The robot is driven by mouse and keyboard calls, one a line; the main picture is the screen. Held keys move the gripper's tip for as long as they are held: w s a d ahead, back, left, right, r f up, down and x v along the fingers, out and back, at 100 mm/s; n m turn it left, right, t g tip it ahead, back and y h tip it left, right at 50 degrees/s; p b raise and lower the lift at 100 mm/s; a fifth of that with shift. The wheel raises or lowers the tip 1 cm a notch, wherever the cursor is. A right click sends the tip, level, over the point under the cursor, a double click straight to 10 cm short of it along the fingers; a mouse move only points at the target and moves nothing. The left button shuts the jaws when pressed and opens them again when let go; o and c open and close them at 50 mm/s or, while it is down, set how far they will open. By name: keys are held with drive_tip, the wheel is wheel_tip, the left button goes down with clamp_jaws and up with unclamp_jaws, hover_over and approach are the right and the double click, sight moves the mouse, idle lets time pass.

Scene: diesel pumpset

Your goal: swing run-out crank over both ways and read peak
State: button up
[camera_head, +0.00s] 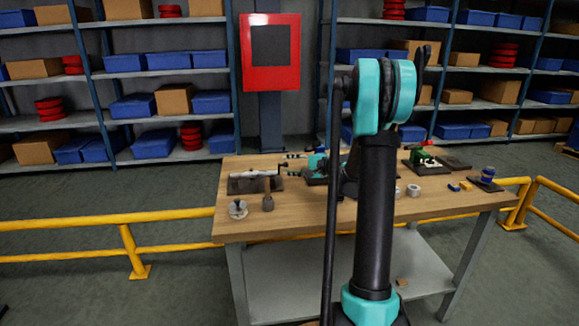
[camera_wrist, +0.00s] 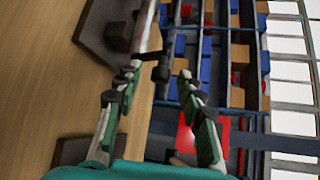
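The run-out rig stands at the left of the bench, a pale shaft (camera_head: 256,175) on a dark base (camera_head: 237,185). Its dark crank (camera_head: 282,163) is at the shaft's right end. In the wrist view the shaft (camera_wrist: 151,28) runs down to the dark crank (camera_wrist: 160,73), which appears between my fingertips. My gripper (camera_head: 290,164) reaches in from the right with its fingers apart. The wrist view shows the gripper (camera_wrist: 158,75) open, with a gap on both sides of the crank. I cannot tell its depth relative to the fingertips. No peak reading is legible.
A round grey part (camera_head: 238,209) and a dark upright part (camera_head: 268,194) stand in front of the rig. Grey rings (camera_head: 413,190), a green part (camera_head: 424,158) and a blue part (camera_head: 487,175) lie to the right. A red-framed dark panel (camera_head: 298,50) stands behind. Yellow rails (camera_head: 170,218) flank the bench.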

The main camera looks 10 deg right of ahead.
drive_tip(key=shift+w+a, duration=0.15)
clamp_jaws()
drive_tip(key=shift+s+f+n+t+y, duration=0.45)
drive_tip(key=shift+s+n+t+y, duration=0.15)
drive_tip(key=shift+n+t, duration=0.4)
unclamp_jaws()
drive_tip(key=v, duration=1.2)
